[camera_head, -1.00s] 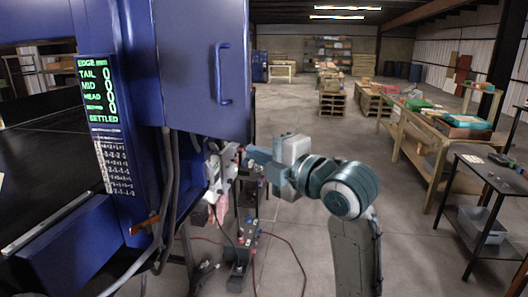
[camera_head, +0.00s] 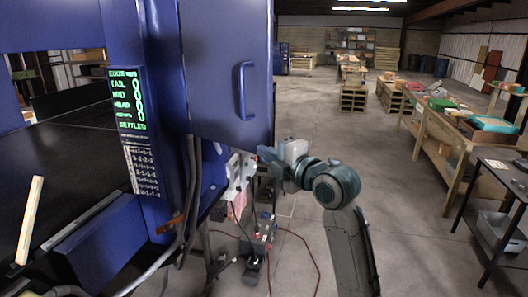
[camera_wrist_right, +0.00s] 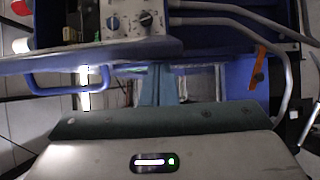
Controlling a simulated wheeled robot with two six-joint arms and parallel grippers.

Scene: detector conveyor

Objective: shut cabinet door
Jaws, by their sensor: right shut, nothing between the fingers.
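The blue cabinet door (camera_head: 222,60) stands out from the blue cabinet (camera_head: 158,75) in the head view, with its blue bar handle (camera_head: 244,91) near its right edge. My right gripper (camera_head: 264,152) is shut and empty, just by the door's lower right corner. In the right wrist view, the shut fingers (camera_wrist_right: 157,88) point at the door's edge (camera_wrist_right: 200,47), and the handle (camera_wrist_right: 70,86) is to their left. I cannot tell whether the fingers touch the door. My left gripper is not in view.
A lit display (camera_head: 128,103) is on the cabinet front. Grey hoses (camera_head: 190,190) hang below the door. A knobbed control box (camera_wrist_right: 130,20) shows in the wrist view. A black conveyor belt (camera_head: 70,160) lies left. Floor cables (camera_head: 300,240) run below my arm; open floor lies right.

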